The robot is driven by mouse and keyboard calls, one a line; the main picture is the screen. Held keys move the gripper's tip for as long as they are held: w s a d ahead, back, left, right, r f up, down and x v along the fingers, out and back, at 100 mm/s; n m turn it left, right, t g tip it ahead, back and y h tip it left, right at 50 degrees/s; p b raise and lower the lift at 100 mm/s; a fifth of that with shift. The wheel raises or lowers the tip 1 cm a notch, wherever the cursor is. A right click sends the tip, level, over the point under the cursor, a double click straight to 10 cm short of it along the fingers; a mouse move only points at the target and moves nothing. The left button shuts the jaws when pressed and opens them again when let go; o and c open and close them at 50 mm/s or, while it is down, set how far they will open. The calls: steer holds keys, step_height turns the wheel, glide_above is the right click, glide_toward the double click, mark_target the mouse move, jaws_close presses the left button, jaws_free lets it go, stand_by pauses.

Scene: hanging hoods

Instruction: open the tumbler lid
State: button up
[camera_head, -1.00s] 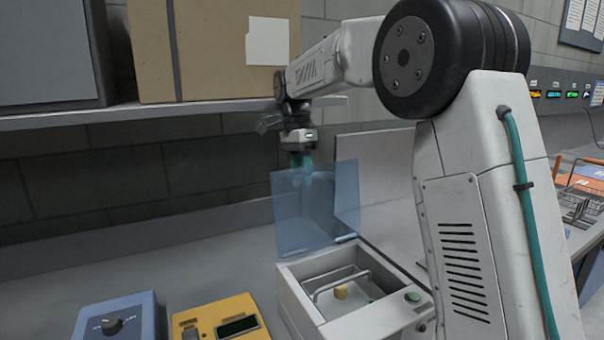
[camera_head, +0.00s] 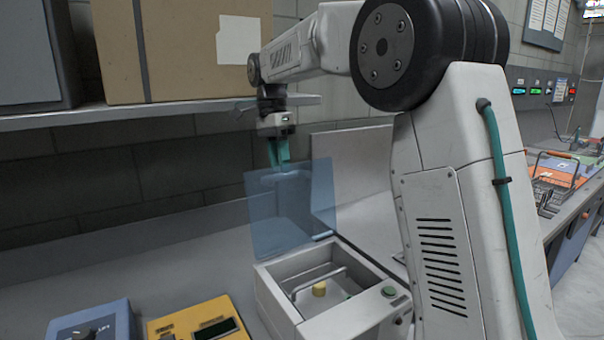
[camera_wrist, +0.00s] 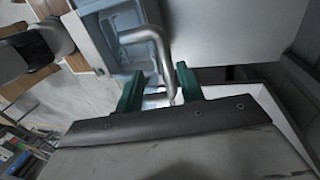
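The tumbler (camera_head: 288,315) is a white box on the bench, with a metal bar and a small yellow piece inside. Its see-through blue lid (camera_head: 290,215) stands raised, nearly upright, at the back of the box, which is uncovered. My gripper (camera_head: 280,165) points down at the lid's top edge; whether it touches the lid is unclear. In the wrist view, the green fingers of my gripper (camera_wrist: 160,88) are apart. A bent metal bar (camera_wrist: 148,38) shows between and beyond them, and nothing is clearly clamped.
A blue box with a knob (camera_head: 95,322) and a yellow device (camera_head: 200,322) stand left of the tumbler. A shelf (camera_head: 150,113) with a cardboard box (camera_head: 180,50) is above. A pale panel (camera_head: 352,165) stands behind.

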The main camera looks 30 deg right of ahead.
steer(key=s+r, duration=0.1)
steer(key=s, duration=1.3)
steer(key=shift+s+a+r, duration=0.25)
steer(key=shift+s+a, duration=0.1)
